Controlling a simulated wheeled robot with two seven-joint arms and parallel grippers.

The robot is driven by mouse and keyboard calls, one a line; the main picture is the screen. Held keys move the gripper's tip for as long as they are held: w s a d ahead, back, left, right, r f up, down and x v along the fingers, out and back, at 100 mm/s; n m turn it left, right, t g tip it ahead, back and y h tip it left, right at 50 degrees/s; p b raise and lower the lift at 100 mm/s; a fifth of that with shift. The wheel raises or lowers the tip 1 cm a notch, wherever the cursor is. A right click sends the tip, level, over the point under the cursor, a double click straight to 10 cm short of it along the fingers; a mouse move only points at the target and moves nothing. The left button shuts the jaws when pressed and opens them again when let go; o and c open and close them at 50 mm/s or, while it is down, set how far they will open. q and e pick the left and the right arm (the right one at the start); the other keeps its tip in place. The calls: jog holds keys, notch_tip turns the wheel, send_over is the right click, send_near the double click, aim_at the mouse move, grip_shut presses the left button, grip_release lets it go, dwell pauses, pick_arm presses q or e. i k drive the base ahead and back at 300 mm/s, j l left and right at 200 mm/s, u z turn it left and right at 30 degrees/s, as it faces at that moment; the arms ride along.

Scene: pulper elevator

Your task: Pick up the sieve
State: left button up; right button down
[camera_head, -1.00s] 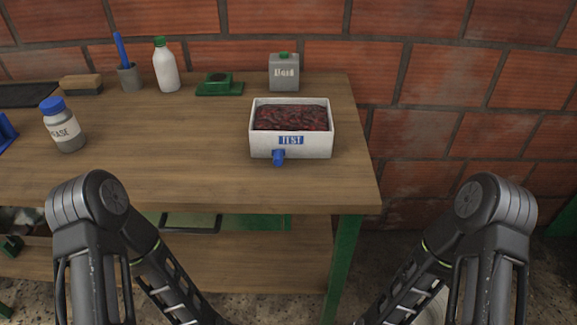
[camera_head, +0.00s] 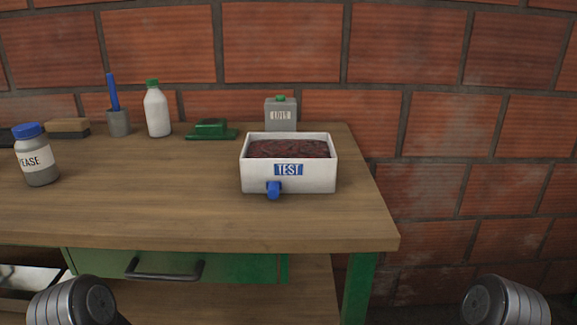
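I cannot make out a sieve for certain in the head view. A white box (camera_head: 308,178) labelled TEST, with a blue tap at its front, stands on the right part of the wooden bench. It holds a dark red lumpy mass (camera_head: 288,149). Only the upper joints of my two arms show at the bottom left and bottom right. Both of my grippers are out of the picture.
The wooden bench (camera_head: 150,217) also holds a grey can (camera_head: 281,115), a green object (camera_head: 211,129), a white bottle (camera_head: 157,112), a grey cup with a blue handle (camera_head: 118,122), a brush (camera_head: 68,127) and a blue-lidded jar (camera_head: 37,160). A green drawer (camera_head: 235,267) sits below. A brick wall stands behind.

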aim_at(304, 162)
jog(key=k+z, duration=0.25)
jog(key=z, duration=0.15)
jog(key=k+l+z, duration=0.1)
jog(key=z, duration=0.3)
jog(key=k+l+z, duration=0.2)
jog(key=z, duration=0.2)
jog(key=k, duration=0.1)
